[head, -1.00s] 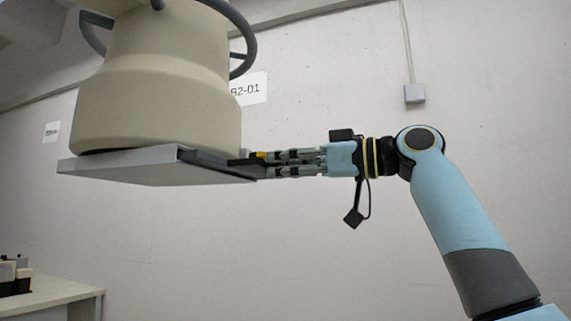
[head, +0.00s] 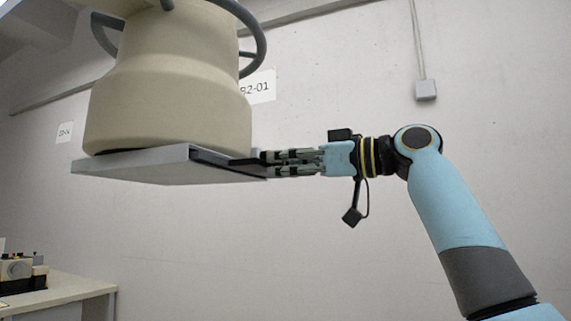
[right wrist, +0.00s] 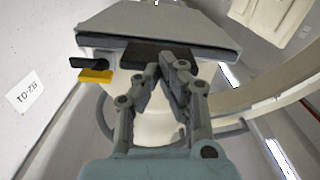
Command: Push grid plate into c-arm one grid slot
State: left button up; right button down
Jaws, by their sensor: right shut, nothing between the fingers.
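The c-arm's beige drum-shaped head (head: 170,85) hangs at upper left with a flat grey housing (head: 130,168) under it. The dark grid plate (head: 238,161) sticks out of the slot on the housing's right side. In the right wrist view the dark plate (right wrist: 150,53) shows just in front of the fingers, under the grey housing (right wrist: 160,22). My right gripper (head: 266,164) is shut and empty, its fingertips at the plate's outer end. In the wrist view the fingertips (right wrist: 167,70) look close to or touching it. My left gripper is not in view.
A black and yellow lever (right wrist: 95,75) sits left of the plate in the wrist view. A table (head: 70,288) with small equipment stands at lower left.

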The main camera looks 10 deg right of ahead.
jog(key=shift+w+a, duration=0.2)
jog(key=shift+a, duration=0.1)
